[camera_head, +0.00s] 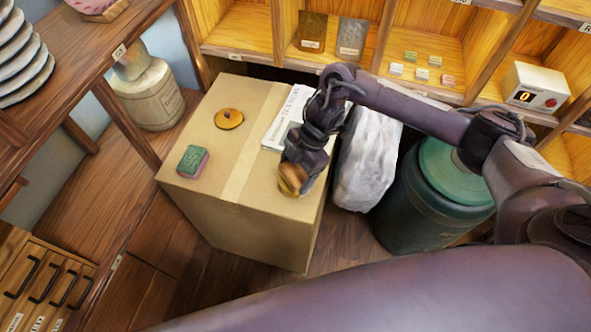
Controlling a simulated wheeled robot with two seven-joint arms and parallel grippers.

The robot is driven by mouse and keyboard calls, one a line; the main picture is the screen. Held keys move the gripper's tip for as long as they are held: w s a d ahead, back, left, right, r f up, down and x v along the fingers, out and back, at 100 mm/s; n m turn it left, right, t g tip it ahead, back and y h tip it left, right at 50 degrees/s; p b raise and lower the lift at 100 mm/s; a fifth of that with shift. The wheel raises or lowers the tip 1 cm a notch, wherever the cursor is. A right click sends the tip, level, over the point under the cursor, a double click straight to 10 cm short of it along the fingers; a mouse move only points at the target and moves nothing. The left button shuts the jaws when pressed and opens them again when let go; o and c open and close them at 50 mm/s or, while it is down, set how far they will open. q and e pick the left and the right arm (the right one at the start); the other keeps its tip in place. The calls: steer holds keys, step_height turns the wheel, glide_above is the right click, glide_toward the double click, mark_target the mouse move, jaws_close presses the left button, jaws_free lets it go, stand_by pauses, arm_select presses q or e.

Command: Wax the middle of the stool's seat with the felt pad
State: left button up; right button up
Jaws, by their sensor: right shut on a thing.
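My right gripper (300,160) points down over the near right corner of a cardboard box (225,185). It is shut on a small rounded orange-brown thing (292,181). This may be the felt pad, but the gripper covers part of it. I cannot tell whether it touches the box top. A green and pink block (192,162) lies at the box's left edge. A flat orange-yellow disc (229,118) with a dark middle lies farther back on the box. I see no clear stool or seat. My left gripper is not in view.
A printed white paper (287,113) lies on the box behind my gripper. A pale wrapped bundle (367,160) and a green-lidded drum (437,200) stand right of the box. Wooden shelves (245,35) run behind. The box top's middle is mostly clear.

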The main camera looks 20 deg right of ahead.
mark_target(295, 171)
stand_by(0.4)
step_height(295, 171, up, 7)
steer(key=p, duration=0.7)
stand_by(0.7)
